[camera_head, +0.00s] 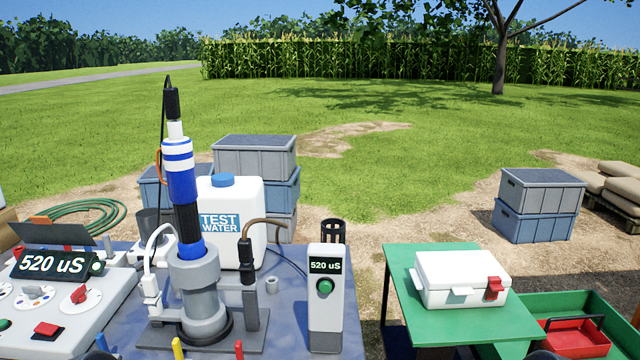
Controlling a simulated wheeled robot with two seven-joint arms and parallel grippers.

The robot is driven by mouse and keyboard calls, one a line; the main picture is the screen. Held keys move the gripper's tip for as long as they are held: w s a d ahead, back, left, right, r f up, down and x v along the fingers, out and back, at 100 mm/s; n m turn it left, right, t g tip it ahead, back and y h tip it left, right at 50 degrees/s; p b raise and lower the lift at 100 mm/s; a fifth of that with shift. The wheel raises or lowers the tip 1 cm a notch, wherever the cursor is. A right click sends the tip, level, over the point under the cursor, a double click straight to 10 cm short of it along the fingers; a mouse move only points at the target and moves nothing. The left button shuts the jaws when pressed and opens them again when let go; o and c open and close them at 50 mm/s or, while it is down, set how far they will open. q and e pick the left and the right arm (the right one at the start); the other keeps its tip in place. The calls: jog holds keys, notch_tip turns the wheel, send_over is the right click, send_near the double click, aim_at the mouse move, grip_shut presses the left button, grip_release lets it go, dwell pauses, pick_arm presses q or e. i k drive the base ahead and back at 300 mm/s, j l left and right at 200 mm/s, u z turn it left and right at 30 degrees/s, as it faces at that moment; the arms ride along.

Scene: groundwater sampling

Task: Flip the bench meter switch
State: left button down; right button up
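A sloped grey console (88,318) stands at the left of the bench, with a dark display (50,264) reading 520 uS. It carries a green round button (97,268), a red rocker-like switch (47,329), a red knob on a white dial (79,295) and other dials. An upright grey meter (326,335) stands at the bench's right, also reading 520 uS, with a green round button (325,287). I cannot tell which of these is the bench meter. Neither gripper is in view; only small dark parts, probably my arms, show at the bottom edge.
A probe (181,170) stands upright in a grey holder (205,310) between console and meter, with cables. A white test water jug (245,200) is behind. Coloured pegs line the front. A green table (410,290) with a white case (460,275) is at right.

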aim_at(45, 328)
jog(key=u, duration=1.5)
